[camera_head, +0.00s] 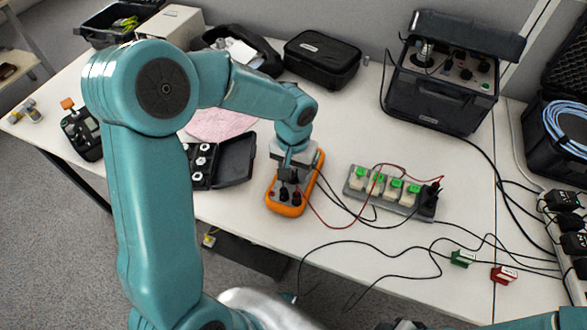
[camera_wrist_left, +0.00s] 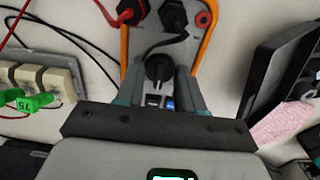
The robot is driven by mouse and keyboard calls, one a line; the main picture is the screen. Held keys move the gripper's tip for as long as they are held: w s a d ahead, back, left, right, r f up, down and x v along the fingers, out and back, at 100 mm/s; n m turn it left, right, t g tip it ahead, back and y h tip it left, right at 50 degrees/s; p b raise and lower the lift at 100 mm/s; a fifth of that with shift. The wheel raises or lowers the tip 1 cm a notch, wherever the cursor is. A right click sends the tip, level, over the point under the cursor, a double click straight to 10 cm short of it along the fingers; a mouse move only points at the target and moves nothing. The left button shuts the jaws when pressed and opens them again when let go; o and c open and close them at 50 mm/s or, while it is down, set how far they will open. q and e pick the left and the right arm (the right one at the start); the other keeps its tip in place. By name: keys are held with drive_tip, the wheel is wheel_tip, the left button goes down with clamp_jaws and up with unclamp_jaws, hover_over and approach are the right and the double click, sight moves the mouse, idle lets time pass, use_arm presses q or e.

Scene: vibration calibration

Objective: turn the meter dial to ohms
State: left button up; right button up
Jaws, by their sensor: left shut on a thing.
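The orange multimeter (camera_head: 283,209) lies on the table near the middle of the head view, partly covered by my left gripper (camera_head: 288,178). In the left wrist view the meter's orange rim (camera_wrist_left: 126,42) shows, with the black dial knob (camera_wrist_left: 158,67) between the fingertips of my left gripper (camera_wrist_left: 160,75). The fingers are shut on the knob, one on each side. A black and a red lead plug (camera_wrist_left: 131,11) sit in the meter's sockets beyond the dial. The dial markings cannot be read. My right gripper is not in view.
A grey strip of blocks with green clips (camera_head: 388,188) stands right of the meter, joined by red and black leads. An open black case (camera_head: 235,158) lies close on its left. Cables run across the table front near green (camera_head: 462,259) and red (camera_head: 503,274) pieces.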

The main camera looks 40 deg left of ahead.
sight(294, 173)
use_arm(q)
drive_tip(key=shift+m, duration=0.3)
drive_tip(key=m, duration=0.3)
drive_tip(key=shift+w+m+p, duration=0.1)
drive_tip(key=shift+m+p, duration=0.45)
drive_tip(key=shift+m, duration=1.45)
drive_tip(key=o, duration=1)
drive_tip(key=shift+o, duration=0.2)
wheel_tip(294, 173, up, 16)
drive_tip(key=p, duration=0.1)
drive_tip(key=shift+r+p, duration=0.2)
drive_tip(key=shift+p, duration=0.2)
